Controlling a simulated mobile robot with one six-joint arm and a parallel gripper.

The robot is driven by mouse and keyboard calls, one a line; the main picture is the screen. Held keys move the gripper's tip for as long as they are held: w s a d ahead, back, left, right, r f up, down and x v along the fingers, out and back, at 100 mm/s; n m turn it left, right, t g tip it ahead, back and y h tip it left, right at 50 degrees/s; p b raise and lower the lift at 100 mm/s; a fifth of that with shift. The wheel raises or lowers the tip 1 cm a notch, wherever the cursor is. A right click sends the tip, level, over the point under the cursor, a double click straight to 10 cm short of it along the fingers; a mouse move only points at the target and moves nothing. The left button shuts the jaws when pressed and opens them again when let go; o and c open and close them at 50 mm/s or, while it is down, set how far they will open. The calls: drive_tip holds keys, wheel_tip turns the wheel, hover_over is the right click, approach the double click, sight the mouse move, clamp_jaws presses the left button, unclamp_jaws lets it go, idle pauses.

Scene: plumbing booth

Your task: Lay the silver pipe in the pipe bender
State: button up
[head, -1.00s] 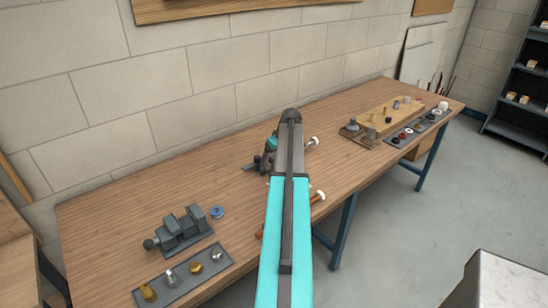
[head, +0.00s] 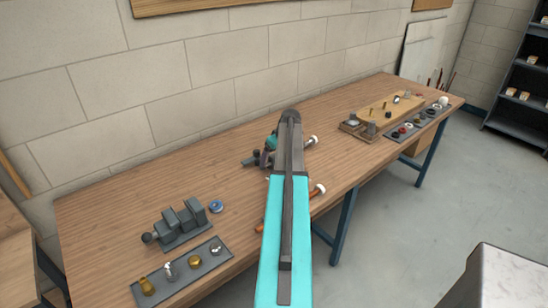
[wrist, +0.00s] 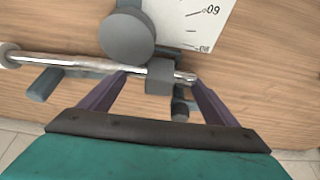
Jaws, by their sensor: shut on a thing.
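The silver pipe (wrist: 75,62) lies across the wrist view, with a pale cap at its left end. It passes just below the round grey former of the pipe bender (wrist: 125,36) and behind a small grey block (wrist: 160,76). The bender's white angle plate shows at the top. My gripper (wrist: 159,78) has its purple fingers on either side of that block, at the pipe, and is shut on the pipe. The exact contact is hard to see. In the head view my arm hides most of the bender (head: 252,161); the pipe's capped end (head: 312,140) shows at right.
A copper pipe (head: 317,190) with a pale end lies partly behind my arm. A grey vise (head: 180,225) and a tray of fittings (head: 182,275) stand at the front left. A wooden board (head: 378,113) with fittings is at the right. The bench between is mostly clear.

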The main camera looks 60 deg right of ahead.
sight(274, 156)
drive_tip(key=shift+s+a+f, duration=0.15)
drive_tip(key=shift+a+f, duration=0.1)
drive_tip(key=shift+f, duration=0.4)
drive_tip(key=o, duration=1.2)
drive_tip(key=shift+r, duration=0.15)
drive_tip(key=shift+w+r+p, duration=0.3)
drive_tip(key=shift+r, duration=0.5)
drive_tip(key=shift+s+d+r+p, duration=0.15)
drive_tip(key=shift+r+p, duration=0.45)
drive_tip(key=shift+r, duration=1.1)
drive_tip(key=shift+d, duration=0.1)
